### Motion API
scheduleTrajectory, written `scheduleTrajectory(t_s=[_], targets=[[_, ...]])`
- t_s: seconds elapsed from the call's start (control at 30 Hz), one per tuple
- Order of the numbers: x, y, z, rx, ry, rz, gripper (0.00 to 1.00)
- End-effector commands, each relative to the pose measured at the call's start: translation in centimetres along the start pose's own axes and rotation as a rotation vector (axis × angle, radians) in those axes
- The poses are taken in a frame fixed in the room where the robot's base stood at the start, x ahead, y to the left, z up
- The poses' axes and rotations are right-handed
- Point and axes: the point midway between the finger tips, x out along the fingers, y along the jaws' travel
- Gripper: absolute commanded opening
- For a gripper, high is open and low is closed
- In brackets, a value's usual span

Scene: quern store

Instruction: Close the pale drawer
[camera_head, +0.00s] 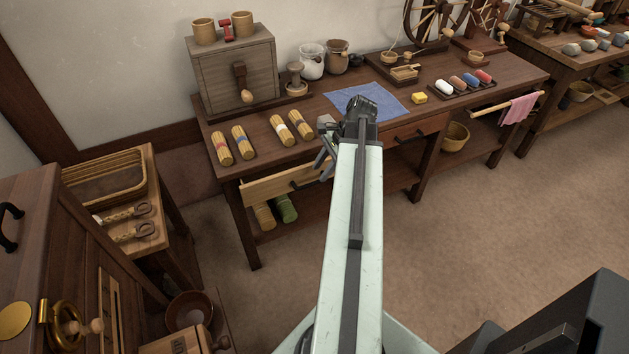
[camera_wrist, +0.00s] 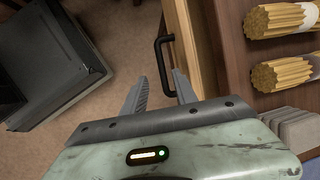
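The pale drawer (camera_head: 270,188) is under the left part of the long dark workbench (camera_head: 300,158). Its pale front stands out a little from the bench and carries a dark bar handle (camera_head: 294,185). My gripper (camera_head: 325,160) is at the drawer's right end, in front of the bench edge, partly hidden by my arm. In the wrist view my gripper (camera_wrist: 160,88) has its two fingers apart with nothing held. The black handle (camera_wrist: 162,62) shows just beyond and between the fingertips, against the pale drawer front (camera_wrist: 180,35). I cannot tell whether they touch.
Several straw bundles (camera_head: 282,131) and a blue cloth (camera_head: 367,101) lie on the bench. A reddish drawer (camera_head: 417,130) sits further right. A green roll (camera_head: 285,208) lies on the shelf below. A small wooden stand (camera_head: 150,240) is at left. The floor (camera_head: 480,215) at right is open.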

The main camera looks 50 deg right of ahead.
Motion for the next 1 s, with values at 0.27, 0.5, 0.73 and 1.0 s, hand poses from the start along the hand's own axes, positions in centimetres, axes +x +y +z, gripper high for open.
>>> scheduleTrajectory(t_s=[0.27, 0.5, 0.73, 1.0], targets=[[5.6, 0.0, 0.2, -0.009, -0.001, 0.003, 0.34], [5.7, -0.2, 0.5, -0.009, -0.001, 0.003, 0.34], [5.6, -0.2, 0.5, -0.010, -0.001, 0.004, 0.00], [5.7, -0.2, 0.5, -0.010, -0.001, 0.004, 0.00]])
